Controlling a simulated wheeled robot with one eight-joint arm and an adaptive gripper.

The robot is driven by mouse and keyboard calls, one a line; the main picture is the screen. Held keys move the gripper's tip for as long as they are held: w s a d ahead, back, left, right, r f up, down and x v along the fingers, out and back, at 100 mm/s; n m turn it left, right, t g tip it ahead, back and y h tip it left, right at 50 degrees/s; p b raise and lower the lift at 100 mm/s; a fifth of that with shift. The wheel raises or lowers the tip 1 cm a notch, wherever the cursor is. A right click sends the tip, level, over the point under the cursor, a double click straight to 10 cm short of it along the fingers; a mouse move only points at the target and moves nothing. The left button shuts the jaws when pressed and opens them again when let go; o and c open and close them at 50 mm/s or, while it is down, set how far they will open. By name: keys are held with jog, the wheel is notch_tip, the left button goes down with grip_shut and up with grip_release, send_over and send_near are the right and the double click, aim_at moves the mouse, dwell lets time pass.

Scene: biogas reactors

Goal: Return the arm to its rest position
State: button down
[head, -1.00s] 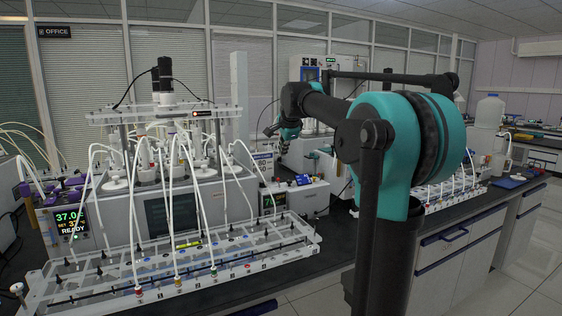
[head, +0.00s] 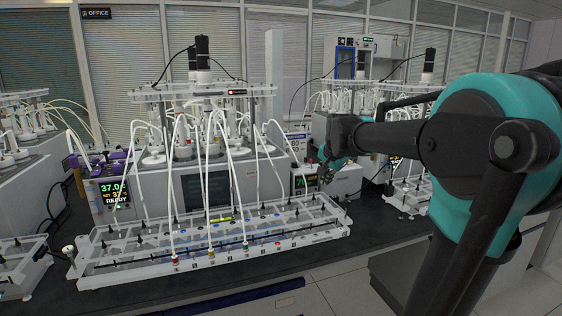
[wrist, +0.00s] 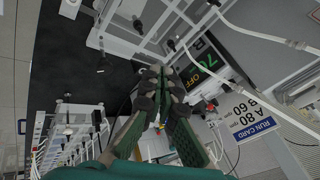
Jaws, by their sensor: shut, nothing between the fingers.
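My arm, teal and black, fills the right side of the head view and reaches left over the bench. My gripper (head: 326,168) is at its end, small and partly dark there, in front of the reactor equipment and above the right end of the white tube rack. In the wrist view my gripper (wrist: 157,85) has its fingers close together and holds nothing. White equipment and a lit display lie beyond the fingers. Whether the fingers touch anything there I cannot tell.
A white rack (head: 130,272) with tubes lies along the bench front. A reactor station (head: 205,92) stands behind it, beside a control screen (head: 113,191) reading READY. More reactors (head: 428,78) stand behind my arm. A run card (wrist: 252,128) shows in the wrist view.

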jog(key=s+f+n, duration=0.1)
jog(key=s+f, duration=0.3)
jog(key=s+d+f+n, duration=0.1)
jog(key=s+f+n, duration=0.1)
jog(key=s+f, duration=0.2)
jog(key=s+f+n+g, duration=0.1)
jog(key=s+f, duration=0.3)
jog(key=f, duration=0.1)
jog(key=shift+s+d, duration=0.15)
jog(key=shift+s, duration=0.1)
jog(key=s+f+n+g, duration=0.1)
jog(key=s+f+n, duration=0.4)
jog(key=s+f, duration=0.7)
jog(key=s+d, duration=0.1)
jog(key=s, duration=0.2)
jog(key=shift+s+f, duration=0.15)
jog(key=shift+s, duration=0.1)
jog(key=shift+a, duration=0.1)
